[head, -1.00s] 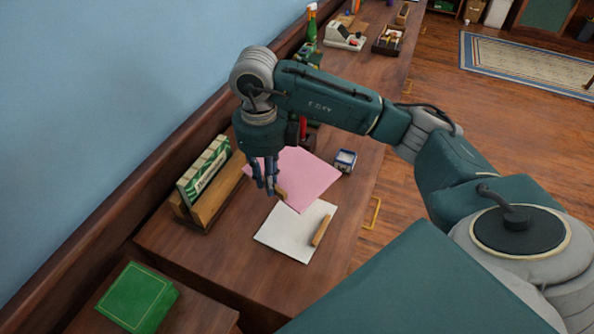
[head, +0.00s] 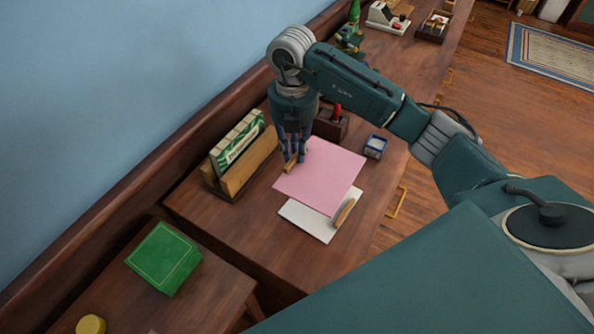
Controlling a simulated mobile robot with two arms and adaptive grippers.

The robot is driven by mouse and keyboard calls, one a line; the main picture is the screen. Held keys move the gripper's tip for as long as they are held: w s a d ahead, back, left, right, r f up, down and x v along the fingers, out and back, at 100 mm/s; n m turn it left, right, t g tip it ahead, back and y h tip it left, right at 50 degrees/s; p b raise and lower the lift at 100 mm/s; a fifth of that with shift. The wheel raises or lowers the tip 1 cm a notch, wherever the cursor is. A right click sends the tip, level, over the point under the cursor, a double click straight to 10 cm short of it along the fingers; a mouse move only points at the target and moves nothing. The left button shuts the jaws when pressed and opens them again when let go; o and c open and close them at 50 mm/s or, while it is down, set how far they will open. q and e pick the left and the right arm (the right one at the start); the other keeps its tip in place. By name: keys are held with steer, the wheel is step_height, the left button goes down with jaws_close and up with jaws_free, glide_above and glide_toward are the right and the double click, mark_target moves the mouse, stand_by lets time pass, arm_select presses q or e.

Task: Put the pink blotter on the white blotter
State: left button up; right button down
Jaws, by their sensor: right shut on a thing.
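The pink blotter (head: 322,176) is a flat pink sheet with a small wooden bar (head: 290,164) at its left edge. My right gripper (head: 296,158) points down at this edge and is shut on the pink blotter, seemingly at the bar. The fingers partly hide the grip. The white blotter (head: 304,220) lies on the wooden desk, with a wooden bar (head: 344,212) along its right side. The pink blotter overlaps and hides its far part. I cannot tell whether the two sheets touch. My left gripper is out of view.
A wooden holder with a green-and-white box (head: 237,150) stands left of my gripper. A dark holder with a red item (head: 337,113) and a small blue-and-white box (head: 375,147) stand behind. A green book (head: 164,257) lies front left.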

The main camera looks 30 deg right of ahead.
step_height(320, 180, down, 10)
steer(key=shift+r+p, duration=0.1)
steer(key=shift+p, duration=0.8)
steer(key=shift+f, duration=0.25)
steer(key=shift+f, duration=0.15)
steer(key=c, duration=1.6)
jaws_free()
steer(key=shift+c, duration=0.2)
